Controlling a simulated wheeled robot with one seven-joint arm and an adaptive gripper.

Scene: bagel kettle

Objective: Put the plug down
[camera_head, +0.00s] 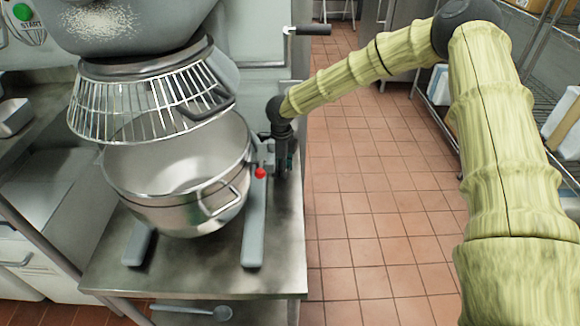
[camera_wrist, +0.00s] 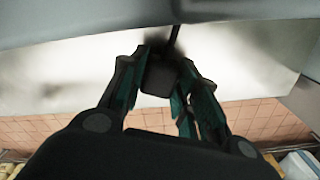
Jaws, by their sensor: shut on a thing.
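My gripper (camera_wrist: 160,82) is shut on the plug (camera_wrist: 158,76), a small dark block between its fingertips in the wrist view. A thin dark cord (camera_wrist: 174,40) runs up from it. A pale, shiny surface lies behind the fingers; I cannot tell whether the plug touches it. In the head view my gripper (camera_head: 283,165) points down beside the mixer, over the right side of the steel table (camera_head: 285,262). The plug cannot be made out in that view.
A large mixer with a steel bowl (camera_head: 178,215) and wire guard (camera_head: 150,100) stands left of my gripper. A red knob (camera_head: 260,173) is close by. The table's right edge is near, with open tiled floor (camera_head: 365,240) beyond it. Wire shelving (camera_head: 545,50) stands at the right.

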